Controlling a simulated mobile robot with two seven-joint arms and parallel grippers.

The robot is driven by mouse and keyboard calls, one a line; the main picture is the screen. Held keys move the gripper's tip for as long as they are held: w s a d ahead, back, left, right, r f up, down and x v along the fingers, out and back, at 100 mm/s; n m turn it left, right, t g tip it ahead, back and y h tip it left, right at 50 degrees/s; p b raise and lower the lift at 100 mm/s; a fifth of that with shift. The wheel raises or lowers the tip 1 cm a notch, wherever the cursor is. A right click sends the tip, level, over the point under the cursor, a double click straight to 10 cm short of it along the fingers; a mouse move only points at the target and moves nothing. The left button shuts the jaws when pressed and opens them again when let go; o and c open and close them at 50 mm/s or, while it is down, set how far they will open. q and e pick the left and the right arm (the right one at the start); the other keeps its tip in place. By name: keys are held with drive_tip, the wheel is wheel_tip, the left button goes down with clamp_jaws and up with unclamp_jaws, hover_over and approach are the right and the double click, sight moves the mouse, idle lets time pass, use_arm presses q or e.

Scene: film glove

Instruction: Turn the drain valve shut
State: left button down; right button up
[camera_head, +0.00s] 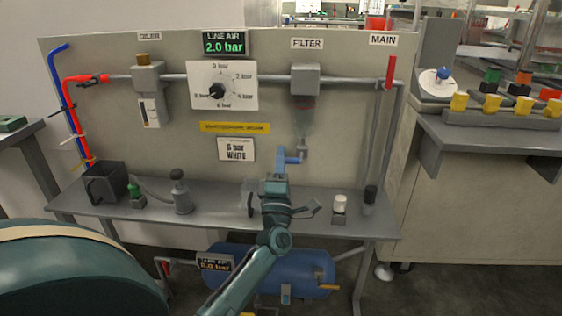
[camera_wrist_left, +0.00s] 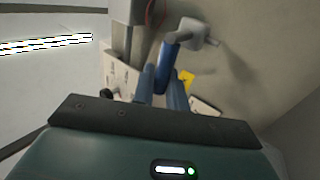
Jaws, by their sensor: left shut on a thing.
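The drain valve (camera_head: 302,148) hangs under the bowl of the filter (camera_head: 305,80) on the panel. Its blue lever (camera_head: 294,160) points left, toward my left gripper. My left gripper (camera_head: 281,158) reaches up from below in front of the panel. In the left wrist view the blue lever (camera_wrist_left: 167,58) runs from the grey valve body (camera_wrist_left: 196,32) down between my two fingers (camera_wrist_left: 162,88), which are shut on it. The lever's lower end is partly hidden by the fingers. My right gripper is in neither view.
A bench (camera_head: 225,214) runs below the valve, with a dark open box (camera_head: 103,186), a grey bottle (camera_head: 181,193) and a white-capped jar (camera_head: 340,206) on it. A blue tank (camera_head: 300,272) lies below.

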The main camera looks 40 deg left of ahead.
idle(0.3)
use_arm(q)
drive_tip(key=c, duration=1.5)
unclamp_jaws()
drive_tip(key=v, duration=1.3)
drive_tip(key=shift+s+d+p, duration=0.1)
drive_tip(key=shift+p, duration=0.2)
drive_tip(key=shift+f, duration=0.1)
